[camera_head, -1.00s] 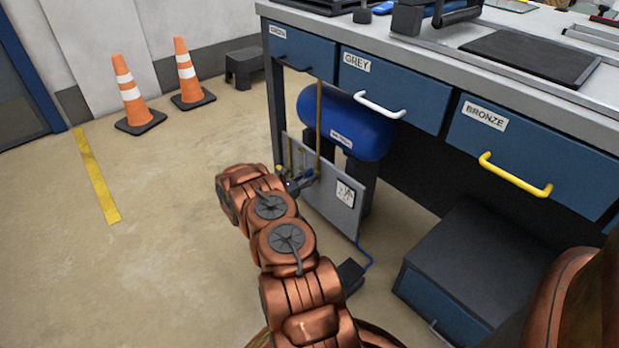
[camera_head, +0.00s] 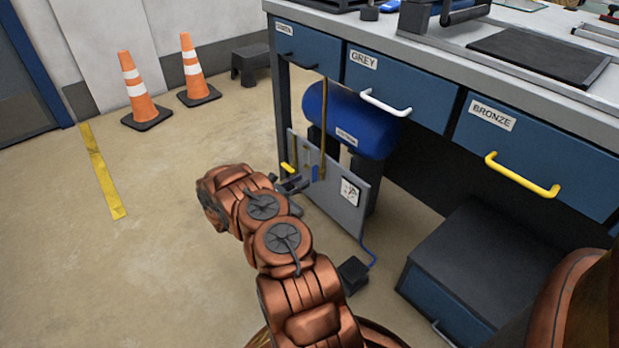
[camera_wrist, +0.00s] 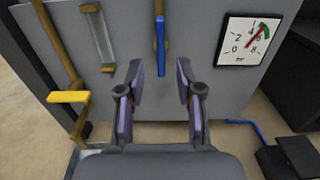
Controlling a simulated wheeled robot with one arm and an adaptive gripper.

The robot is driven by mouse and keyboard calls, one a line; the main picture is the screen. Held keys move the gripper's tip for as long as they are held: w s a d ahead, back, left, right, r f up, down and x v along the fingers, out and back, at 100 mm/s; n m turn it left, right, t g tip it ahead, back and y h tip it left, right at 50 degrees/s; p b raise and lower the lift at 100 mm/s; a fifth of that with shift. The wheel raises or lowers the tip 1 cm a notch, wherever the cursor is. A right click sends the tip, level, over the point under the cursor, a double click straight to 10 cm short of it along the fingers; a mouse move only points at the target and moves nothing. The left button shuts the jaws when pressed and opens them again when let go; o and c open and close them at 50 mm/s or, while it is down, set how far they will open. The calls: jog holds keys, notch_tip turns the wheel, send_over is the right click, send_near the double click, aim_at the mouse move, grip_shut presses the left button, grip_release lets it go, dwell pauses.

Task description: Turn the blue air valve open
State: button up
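The blue air valve (camera_wrist: 161,47) is a narrow blue handle on a brass pipe on the grey panel. In the wrist view it hangs straight down, in line with the pipe, above and between my fingers. It also shows small in the head view (camera_head: 315,173). My gripper (camera_wrist: 160,85) is open, with its two fingers apart and nothing between them. In the head view my gripper (camera_head: 293,184) is in front of the panel's lower left part.
A yellow handle (camera_wrist: 68,97) is on the pipe at left, beside a sight tube (camera_wrist: 97,36). A gauge (camera_wrist: 249,41) is right of the valve, its needle on the right side. A blue tank (camera_head: 348,120) sits behind the panel (camera_head: 340,205).

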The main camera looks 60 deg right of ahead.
jog(key=shift+v, duration=2.6)
jog(key=shift+r, duration=0.1)
jog(key=s+a+r+m+g+y+p, duration=0.15)
jog(key=s+a+r+m+p, duration=0.35)
jog(key=r, duration=0.9)
jog(key=s+a+r+m+g+y+p, duration=0.1)
jog(key=s+a+r+m+y+p, duration=0.15)
jog(key=r+p, duration=0.75)
jog(key=s+a+r+m+g+y+p, duration=0.1)
jog(key=s+a+r+m+y+p, duration=0.25)
jog(key=r, duration=1.35)
jog(key=s+a+r+m+t+y+p, duration=0.1)
jog(key=s+a+r+t+y+p, duration=0.1)
jog(key=s+a+r+p, duration=0.4)
jog(key=s+a+r+m+t+y+p, duration=0.1)
jog(key=s+a+r+y+p, duration=0.3)
jog(key=a+r, duration=0.8)
jog(key=s+a+r+m+t+y+p, duration=0.2)
jog(key=s+a+r+p, duration=0.6)
jog(key=a, duration=0.8)
notch_tip(320, 180, up, 2)
jog(key=t+y+p, duration=0.1)
jog(key=y+p, duration=0.1)
jog(key=p, duration=0.2)
jog(key=shift+s+a+t, duration=0.15)
jog(key=shift+a+t, duration=0.2)
jog(key=shift+a, duration=0.05)
jog(key=shift+d+r, duration=0.1)
jog(key=shift+d, duration=0.05)
